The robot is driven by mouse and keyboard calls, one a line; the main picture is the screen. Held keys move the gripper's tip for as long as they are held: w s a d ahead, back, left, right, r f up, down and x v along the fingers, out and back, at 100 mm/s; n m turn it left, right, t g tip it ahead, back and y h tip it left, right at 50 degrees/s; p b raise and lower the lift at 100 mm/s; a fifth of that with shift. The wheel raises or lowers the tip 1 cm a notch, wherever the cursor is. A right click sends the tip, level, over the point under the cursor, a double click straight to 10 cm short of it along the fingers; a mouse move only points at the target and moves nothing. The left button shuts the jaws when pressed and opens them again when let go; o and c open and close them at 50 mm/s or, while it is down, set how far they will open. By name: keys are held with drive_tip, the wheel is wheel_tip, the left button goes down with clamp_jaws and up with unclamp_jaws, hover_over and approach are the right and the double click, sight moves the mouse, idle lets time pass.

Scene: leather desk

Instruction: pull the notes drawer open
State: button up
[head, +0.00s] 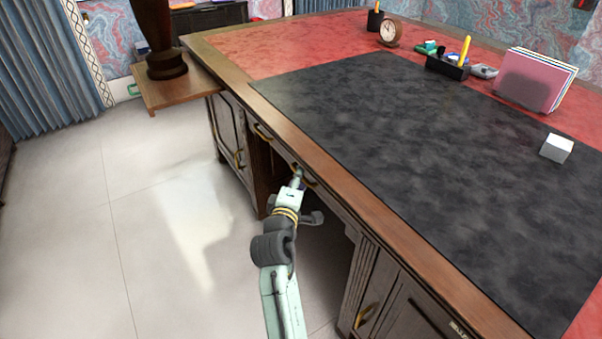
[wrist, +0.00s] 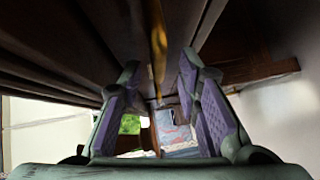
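The wooden desk (head: 372,205) has a row of drawer fronts under its top edge. One brass handle (head: 263,132) is at the left. A second brass handle (head: 310,183) is partly hidden by my gripper (head: 297,174), which is at that drawer front. No drawer visibly sticks out, and I cannot read a label that tells which is the notes drawer. In the wrist view, my gripper's two padded fingers (wrist: 158,75) are apart. A brass handle (wrist: 157,42) runs between them, with gaps visible on both sides.
Below the drawers are an open knee space and cupboards with a brass handle (head: 365,316). A wooden side shelf (head: 150,98) with a dark pedestal juts out left. The floor (head: 110,225) in front is clear.

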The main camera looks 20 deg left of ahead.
drive_tip(key=shift+w+a+f, duration=0.1)
drive_tip(key=shift+w, duration=0.65)
drive_tip(key=shift+w+a+f, duration=0.1)
drive_tip(key=shift+w, duration=0.65)
drive_tip(key=shift+c, duration=0.2)
clamp_jaws()
